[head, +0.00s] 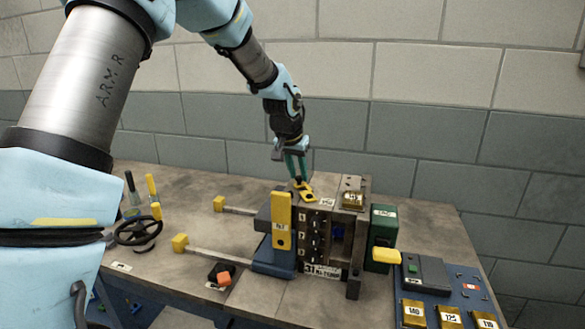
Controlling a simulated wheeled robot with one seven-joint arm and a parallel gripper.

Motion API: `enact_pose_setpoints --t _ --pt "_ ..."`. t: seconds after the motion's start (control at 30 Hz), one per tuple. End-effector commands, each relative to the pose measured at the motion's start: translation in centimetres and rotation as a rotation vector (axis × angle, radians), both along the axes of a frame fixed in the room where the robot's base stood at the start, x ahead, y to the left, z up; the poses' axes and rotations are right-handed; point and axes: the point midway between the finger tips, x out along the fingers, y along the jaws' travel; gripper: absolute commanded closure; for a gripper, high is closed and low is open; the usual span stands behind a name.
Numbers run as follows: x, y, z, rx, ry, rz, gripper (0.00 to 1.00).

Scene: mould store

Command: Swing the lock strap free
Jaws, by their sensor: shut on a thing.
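The yellow lock strap (305,193) lies on the top of a dark, boxy mould (321,224), near its left edge; it has dark spots like holes. My gripper (298,182) reaches down from above, its greenish fingers shut on the strap's far end. The fingers hide part of that end. Whether the strap still bridges two mould halves cannot be told at this size.
Two rods with yellow ends (181,243) stick out left of the mould. A dark green box (383,238) stands close on its right. A handwheel (137,231), bottles and an orange-topped item (224,277) are at left. A blue tray (447,289) with brass blocks is at right.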

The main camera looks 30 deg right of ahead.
Motion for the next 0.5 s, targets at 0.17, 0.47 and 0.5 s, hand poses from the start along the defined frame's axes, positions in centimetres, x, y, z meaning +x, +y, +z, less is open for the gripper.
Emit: enact_pose_setpoints --t 0.17,0.47,0.5 --pt "0.0 -1.1 0.3 -0.002 0.002 -0.163 1.00" --pt "-0.6 -2.7 0.2 -0.001 -0.001 -0.414 1.00" --pt "-0.7 -2.9 0.2 -0.002 0.000 -0.442 1.00"
